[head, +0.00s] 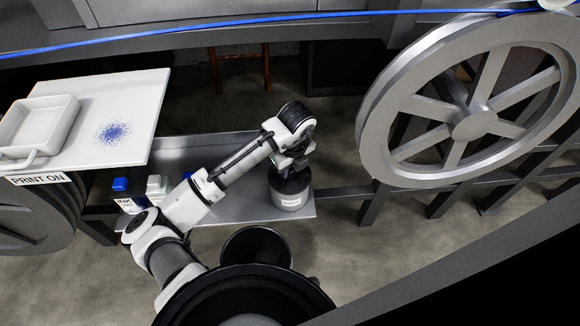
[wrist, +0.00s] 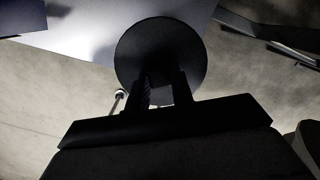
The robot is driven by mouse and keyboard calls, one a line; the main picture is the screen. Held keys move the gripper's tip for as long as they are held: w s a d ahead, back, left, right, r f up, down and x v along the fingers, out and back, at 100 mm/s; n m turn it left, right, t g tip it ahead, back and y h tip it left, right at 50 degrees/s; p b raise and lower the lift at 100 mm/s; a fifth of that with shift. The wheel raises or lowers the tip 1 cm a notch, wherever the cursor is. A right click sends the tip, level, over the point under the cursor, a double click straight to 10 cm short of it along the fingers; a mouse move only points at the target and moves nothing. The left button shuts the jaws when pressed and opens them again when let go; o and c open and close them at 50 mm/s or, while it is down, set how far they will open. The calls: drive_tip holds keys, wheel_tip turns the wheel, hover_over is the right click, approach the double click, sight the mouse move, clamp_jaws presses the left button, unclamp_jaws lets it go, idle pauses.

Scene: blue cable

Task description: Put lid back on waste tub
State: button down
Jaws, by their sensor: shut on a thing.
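The waste tub (head: 291,203) is a grey round tub with a white label. It stands at the right end of a low metal shelf. My gripper (head: 291,167) is directly above it, pointing down. In the wrist view, my gripper (wrist: 164,74) has its two fingers shut over the middle of a dark round lid (wrist: 160,42). The grasped part is hidden between the fingers. In the head view the dark lid (head: 289,183) shows at the top of the tub, under the gripper. I cannot tell whether it rests on the rim or is slightly above it.
A blue-capped ink bottle (head: 120,186) and a pale bottle (head: 155,186) stand at the shelf's left. A white table (head: 140,105) with a tray (head: 42,122) and blue speckles is at left. A large spoked wheel (head: 376,125) stands at right. A blue cable (head: 200,28) crosses above.

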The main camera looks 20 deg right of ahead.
drive_tip(key=c, duration=0.7)
unclamp_jaws()
drive_tip(key=shift+o, duration=0.2)
drive_tip(key=shift+r, duration=0.1)
drive_tip(key=shift+r+p, duration=2.65)
drive_tip(key=shift+r, duration=0.75)
clamp_jaws()
